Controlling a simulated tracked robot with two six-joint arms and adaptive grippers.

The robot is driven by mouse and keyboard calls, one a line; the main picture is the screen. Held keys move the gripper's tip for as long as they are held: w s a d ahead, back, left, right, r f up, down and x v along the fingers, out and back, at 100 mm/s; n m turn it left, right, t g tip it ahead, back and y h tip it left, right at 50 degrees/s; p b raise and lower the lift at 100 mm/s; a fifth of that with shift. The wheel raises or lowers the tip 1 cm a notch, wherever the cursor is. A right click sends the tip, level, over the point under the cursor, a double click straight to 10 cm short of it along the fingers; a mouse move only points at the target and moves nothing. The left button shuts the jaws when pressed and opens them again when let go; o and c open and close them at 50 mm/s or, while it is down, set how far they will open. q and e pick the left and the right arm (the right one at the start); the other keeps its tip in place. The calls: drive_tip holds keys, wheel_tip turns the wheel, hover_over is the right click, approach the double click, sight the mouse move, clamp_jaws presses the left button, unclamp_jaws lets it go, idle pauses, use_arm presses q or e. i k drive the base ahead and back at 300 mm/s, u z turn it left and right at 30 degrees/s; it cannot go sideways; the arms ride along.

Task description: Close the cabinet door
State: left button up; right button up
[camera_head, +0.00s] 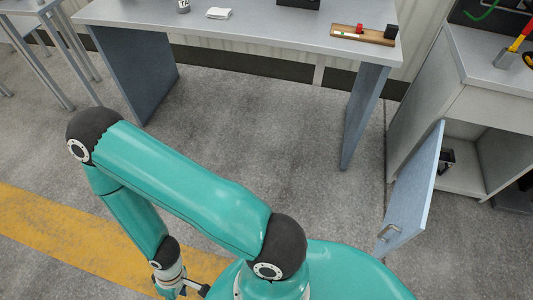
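The cabinet door (414,195) is a blue-grey panel at the right of the head view. It stands wide open, swung out toward me. A metal handle (389,232) sits near its lower free corner. The grey cabinet (490,108) behind it shows an open compartment with a small dark object (446,160) inside. My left arm crosses the lower middle, and its gripper (180,291) is at the bottom edge, cut off by the frame and far left of the door. Whether its fingers are open is not clear. My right gripper does not show.
A long grey table (250,32) stands at the back, with a wooden tray (363,35) and a white pad (219,13) on top. Tools, including a red and yellow one (522,38), are on the cabinet top. The grey floor between table and door is clear.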

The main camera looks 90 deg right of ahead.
sight(405, 217)
drive_tip(key=u, duration=0.5)
drive_tip(key=i, duration=0.2)
drive_tip(key=z, duration=2.8)
drive_tip(key=i, duration=0.2)
drive_tip(key=z, duration=2.3)
drive_tip(key=i, duration=0.65)
drive_tip(key=u, duration=0.15)
